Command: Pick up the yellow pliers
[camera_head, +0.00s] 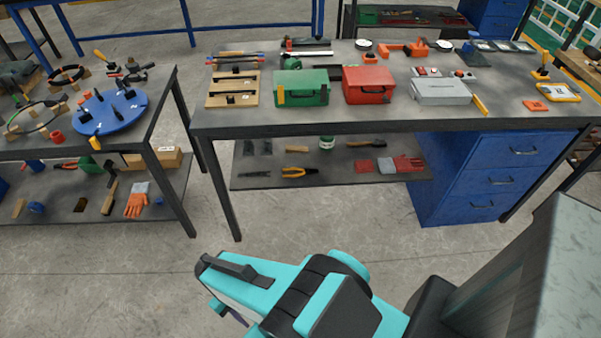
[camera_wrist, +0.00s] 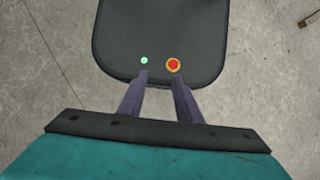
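The yellow pliers (camera_head: 298,171) lie on the lower shelf (camera_head: 340,180) of the middle workbench, under the tabletop, with yellow handles and a dark head. My gripper (camera_wrist: 160,78) shows two dark purple fingers in the wrist view, apart with nothing between them. In the head view my arm is folded at the bottom, in front of the bench, well away from the pliers. The gripper is mostly hidden behind my arm there. The pliers are not in the wrist view.
A green toolbox (camera_head: 301,88) and a red toolbox (camera_head: 369,85) stand on the tabletop (camera_head: 300,116) above the shelf. A blue drawer cabinet (camera_head: 478,178) stands right of the shelf. A dark bench leg (camera_head: 222,190) stands to its left. The floor in front is clear.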

